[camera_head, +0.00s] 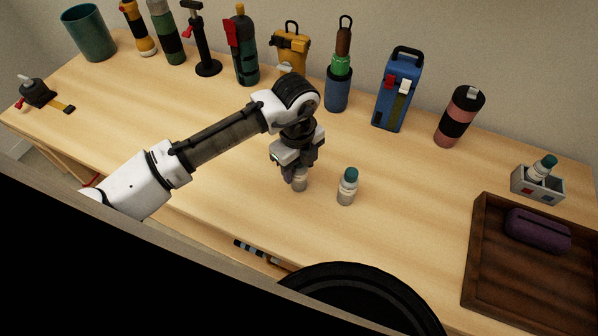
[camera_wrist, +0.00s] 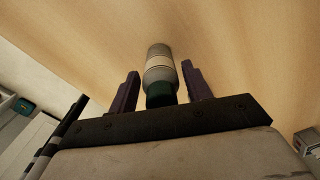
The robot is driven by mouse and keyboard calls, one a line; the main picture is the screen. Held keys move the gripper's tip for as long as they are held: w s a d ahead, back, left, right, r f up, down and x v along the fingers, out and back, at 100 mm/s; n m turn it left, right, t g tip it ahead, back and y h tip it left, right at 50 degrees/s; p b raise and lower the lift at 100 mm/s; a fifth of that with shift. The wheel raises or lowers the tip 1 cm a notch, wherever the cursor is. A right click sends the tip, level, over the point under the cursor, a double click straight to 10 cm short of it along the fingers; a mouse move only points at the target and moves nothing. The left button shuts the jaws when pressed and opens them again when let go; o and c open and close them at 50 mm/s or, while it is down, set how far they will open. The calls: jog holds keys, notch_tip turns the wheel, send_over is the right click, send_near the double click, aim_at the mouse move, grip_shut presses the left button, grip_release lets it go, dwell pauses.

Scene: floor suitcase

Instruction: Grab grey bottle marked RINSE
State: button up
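A small grey-white bottle (camera_head: 300,182) stands on the wooden table under my gripper (camera_head: 296,170). In the wrist view this bottle (camera_wrist: 159,68) has a pale band and a dark green cap, and the cap end lies between my two fingers (camera_wrist: 160,88). The fingers are apart, one on each side, with narrow gaps to the bottle. A second small bottle (camera_head: 347,188), grey-white with a teal cap, stands upright just to the right. A third teal-capped bottle (camera_head: 541,168) sits in a small grey holder (camera_head: 530,187) at the far right. No RINSE lettering is readable on any.
A dark wooden tray (camera_head: 485,255) holding a purple case (camera_head: 538,231) is at the right. A row of larger bottles, tools and a blue box (camera_head: 398,90) lines the back. A black round object (camera_head: 350,300) is at the front edge. The table between the bottles and tray is clear.

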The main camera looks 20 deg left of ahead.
jog(key=c, duration=0.8)
jog(key=shift+r, duration=0.15)
